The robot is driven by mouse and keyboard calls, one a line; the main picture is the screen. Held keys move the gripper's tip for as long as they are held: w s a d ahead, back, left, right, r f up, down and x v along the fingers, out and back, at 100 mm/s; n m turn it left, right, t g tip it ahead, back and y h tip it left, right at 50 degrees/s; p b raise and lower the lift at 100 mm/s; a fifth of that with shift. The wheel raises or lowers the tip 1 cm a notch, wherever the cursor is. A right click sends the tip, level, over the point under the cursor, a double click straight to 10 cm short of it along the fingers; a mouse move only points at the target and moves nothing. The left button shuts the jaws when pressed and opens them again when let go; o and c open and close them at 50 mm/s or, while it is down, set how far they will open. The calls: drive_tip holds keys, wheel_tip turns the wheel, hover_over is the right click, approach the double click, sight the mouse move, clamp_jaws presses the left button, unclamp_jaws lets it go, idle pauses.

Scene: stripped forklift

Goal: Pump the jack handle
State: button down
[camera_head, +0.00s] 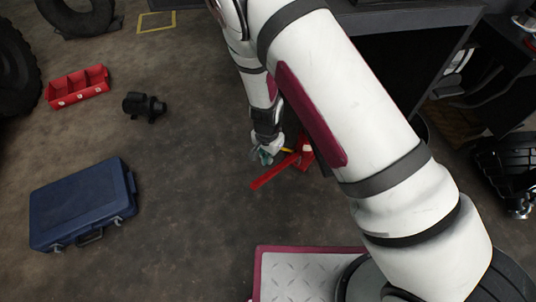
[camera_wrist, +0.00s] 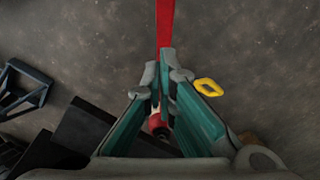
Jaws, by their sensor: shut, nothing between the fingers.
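The red jack (camera_head: 304,158) stands on the floor beside the forklift, partly hidden behind my arm. Its red handle (camera_head: 270,177) slants out to the lower left. My gripper (camera_head: 262,157) is right beside the jack, above the handle. In the wrist view the handle (camera_wrist: 165,22) runs from the top edge down to the fingertips of my gripper (camera_wrist: 165,75). The fingers are shut with nothing between them. Whether the fingertips touch the handle I cannot tell. A red and dark part of the jack (camera_wrist: 156,121) shows between the finger links.
A yellow piece (camera_wrist: 209,87) lies just right of the fingers. A blue case (camera_head: 82,205), a red bin (camera_head: 78,87) and a black motor-like part (camera_head: 144,106) lie on the floor at left. The dark forklift body is behind my arm. Floor left of the handle is clear.

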drive_tip(key=b, duration=0.3)
hover_over(265, 178)
drive_tip(key=f, duration=0.5)
drive_tip(key=shift+w+d+f, duration=0.2)
drive_tip(key=shift+w+f, duration=0.1)
drive_tip(key=shift+s+a+f, duration=0.15)
drive_tip(key=shift+s+f, duration=0.1)
drive_tip(key=shift+f, duration=0.2)
drive_tip(key=shift+s, duration=0.1)
drive_tip(key=shift+a, duration=0.1)
